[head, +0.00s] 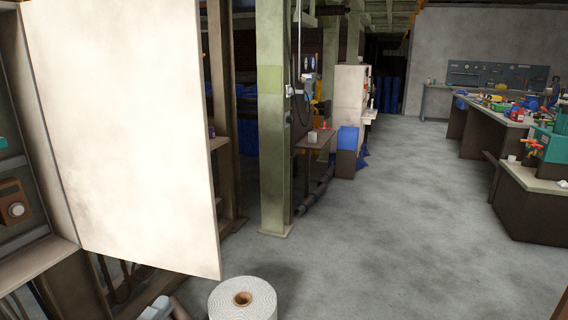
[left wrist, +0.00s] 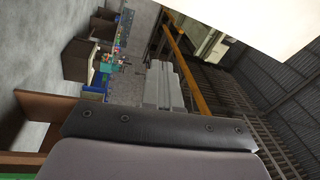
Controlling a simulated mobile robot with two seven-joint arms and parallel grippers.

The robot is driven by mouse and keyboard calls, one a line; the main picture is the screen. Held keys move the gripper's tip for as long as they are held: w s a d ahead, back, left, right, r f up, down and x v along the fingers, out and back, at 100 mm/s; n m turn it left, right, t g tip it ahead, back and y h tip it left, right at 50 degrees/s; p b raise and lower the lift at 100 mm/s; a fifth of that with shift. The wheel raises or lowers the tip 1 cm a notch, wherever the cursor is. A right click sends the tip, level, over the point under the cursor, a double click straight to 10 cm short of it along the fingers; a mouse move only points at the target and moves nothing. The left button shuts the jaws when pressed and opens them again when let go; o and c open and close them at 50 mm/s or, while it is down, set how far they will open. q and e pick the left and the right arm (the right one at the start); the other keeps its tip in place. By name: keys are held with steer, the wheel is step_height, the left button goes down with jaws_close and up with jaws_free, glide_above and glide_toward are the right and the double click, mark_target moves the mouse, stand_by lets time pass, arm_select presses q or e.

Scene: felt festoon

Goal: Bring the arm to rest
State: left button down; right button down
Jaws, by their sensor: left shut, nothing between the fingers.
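My left gripper (head: 160,308) shows only in part at the bottom edge of the head view, below the large pale panel (head: 125,130). It is shut and empty. In the left wrist view, a dark bar with several screws and a grey surface (left wrist: 150,145) fill the lower middle, close to the camera. The view is tilted, with the room lying sideways behind. My right gripper is in neither view.
The pale panel stands open from a shelf cabinet (head: 15,180) at the left. A white roll (head: 243,302) with a brown core stands below it. A green post (head: 272,120) rises behind. Cluttered workbenches (head: 520,180) stand at right; the grey floor (head: 390,220) between is clear.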

arm_select(q)
steer(key=s+f+n+g+y, duration=0.2)
steer(key=s+f+n+g, duration=0.2)
steer(key=s+f+n, duration=0.5)
steer(key=s+d+f+n+g+y+p, duration=0.1)
steer(key=s+f+n+g+y, duration=0.2)
steer(key=s+f+n, duration=0.6)
step_height(320, 180, down, 6)
steer(key=shift+r+g+y, duration=0.25)
steer(key=shift+g+y, duration=0.05)
steer(key=shift+g, duration=0.2)
steer(key=shift+w+d, duration=0.1)
